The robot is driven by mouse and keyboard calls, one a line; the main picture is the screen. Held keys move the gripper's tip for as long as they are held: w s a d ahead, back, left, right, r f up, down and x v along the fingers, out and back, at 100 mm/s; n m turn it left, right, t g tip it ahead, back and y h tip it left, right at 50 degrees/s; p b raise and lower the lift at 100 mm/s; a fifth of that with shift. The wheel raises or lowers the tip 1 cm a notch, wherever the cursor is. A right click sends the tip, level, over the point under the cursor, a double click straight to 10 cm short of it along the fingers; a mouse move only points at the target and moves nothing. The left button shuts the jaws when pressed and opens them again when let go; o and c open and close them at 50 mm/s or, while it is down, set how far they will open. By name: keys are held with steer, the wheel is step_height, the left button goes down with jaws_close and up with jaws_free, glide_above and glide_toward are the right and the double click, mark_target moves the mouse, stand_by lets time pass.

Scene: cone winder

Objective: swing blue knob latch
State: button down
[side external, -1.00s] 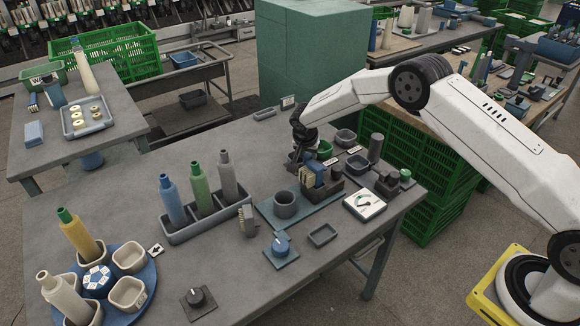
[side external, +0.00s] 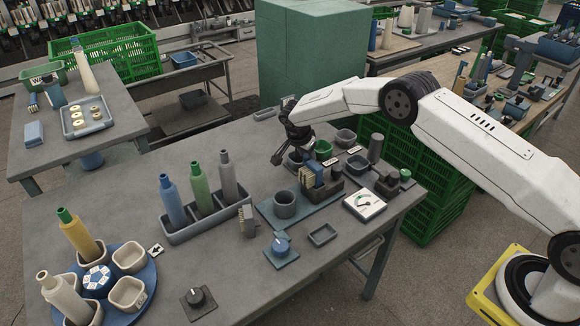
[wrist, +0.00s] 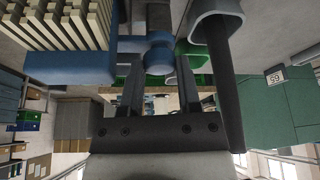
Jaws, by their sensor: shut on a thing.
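In the wrist view my gripper (wrist: 158,78) is shut on a blue rounded knob (wrist: 160,53), which sits between its two dark fingers. In the side view my gripper (side external: 286,155) is low over the back of the grey table, tilted, with a dark end pointing down and left. The knob and its latch are small and mostly hidden there, so I cannot tell the latch's angle. A separate blue dial (side external: 281,243) on a blue base stands at the table's front, apart from my gripper.
A grey cup (side external: 285,204) and a bottle rack (side external: 208,222) stand nearer. The table's left back is clear.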

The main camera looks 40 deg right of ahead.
steer(key=shift+c, duration=1.5)
jaws_free()
steer(key=v, duration=0.7)
steer(key=shift+a+r, duration=0.2)
steer(key=shift+r, duration=0.15)
steer(key=shift+s+r, duration=0.1)
steer(key=shift+s, duration=0.05)
steer(key=s+r+n+y, duration=0.2)
steer(key=s+n, duration=0.5)
steer(key=s, duration=0.9)
steer(key=s+r+n+t+y, duration=0.1)
steer(key=s+r+n, duration=0.3)
steer(key=s, duration=1.3)
steer(key=n+y, duration=0.1)
steer(key=n, duration=0.3)
steer(key=shift+s+a+r+t, duration=0.25)
steer(key=shift+r+t, duration=0.05)
